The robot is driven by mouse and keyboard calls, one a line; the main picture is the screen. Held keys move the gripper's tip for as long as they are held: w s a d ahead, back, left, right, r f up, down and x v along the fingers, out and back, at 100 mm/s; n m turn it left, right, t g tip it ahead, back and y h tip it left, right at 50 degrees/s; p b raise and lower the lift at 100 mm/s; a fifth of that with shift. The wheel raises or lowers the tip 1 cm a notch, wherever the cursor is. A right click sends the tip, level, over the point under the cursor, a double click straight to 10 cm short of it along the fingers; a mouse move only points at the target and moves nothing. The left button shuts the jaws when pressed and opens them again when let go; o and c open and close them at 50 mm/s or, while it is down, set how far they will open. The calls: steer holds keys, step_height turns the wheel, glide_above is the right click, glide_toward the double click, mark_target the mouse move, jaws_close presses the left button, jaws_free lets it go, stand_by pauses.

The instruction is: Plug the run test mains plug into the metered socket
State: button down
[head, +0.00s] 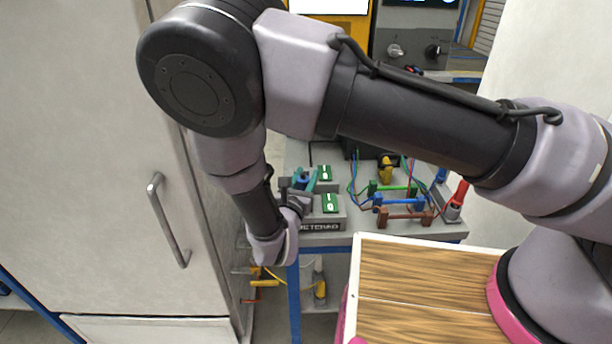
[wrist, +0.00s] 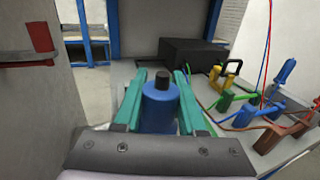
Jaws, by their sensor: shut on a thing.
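My gripper (wrist: 160,82) has its teal fingers shut on a blue, round plug body (wrist: 159,106) with a black end, which I take as the mains plug. Its pins are hidden. In the head view, my gripper (head: 304,181) is at the left end of a grey socket block (head: 325,226) whose partly covered label appears to read METERED. The block carries green displays (head: 330,203) on its right side. My wrist covers its left part, so the socket opening is hidden. I cannot tell whether the plug touches the socket.
To the right on the grey bench (head: 400,232) stand green, blue and brown racks (head: 404,216) with thin leads, and a red-handled tool (head: 457,198). A black box (wrist: 190,55) is behind the plug. A tall white cabinet (head: 80,150) with a handle is close on the left.

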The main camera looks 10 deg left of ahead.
steer(key=shift+f, duration=1.4)
steer(key=shift+c, duration=2.1)
jaws_free()
steer(key=s, duration=1)
steer(key=shift+s+a, duration=0.4)
steer(key=shift+a, duration=0.05)
